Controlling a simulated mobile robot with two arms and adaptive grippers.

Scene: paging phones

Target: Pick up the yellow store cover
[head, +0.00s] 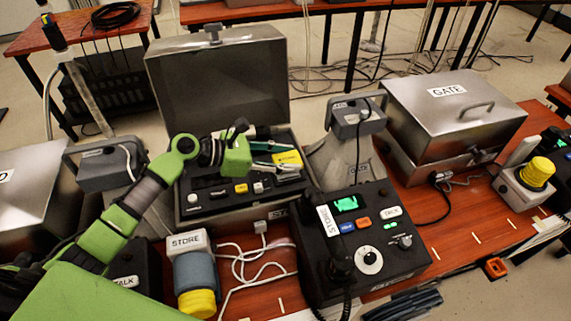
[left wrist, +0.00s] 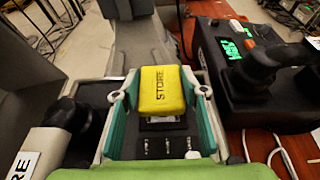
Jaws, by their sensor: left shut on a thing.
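The yellow store cover (left wrist: 162,90) is a small block marked STORE. In the left wrist view it sits between the two teal fingers of my left gripper (left wrist: 160,97), which is shut on it. In the head view the cover (head: 289,157) is at the tips of my left gripper (head: 284,155), over the right part of the open metal case (head: 214,95). I cannot tell whether the cover still touches the panel below it. My right gripper is not in view.
The store phone unit (head: 368,262) with a green display stands right of the open case. A closed GATE box (head: 455,112) is further right. A STORE-labelled device (head: 192,268) with a yellow knob and loose white cables (head: 250,262) lie in front.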

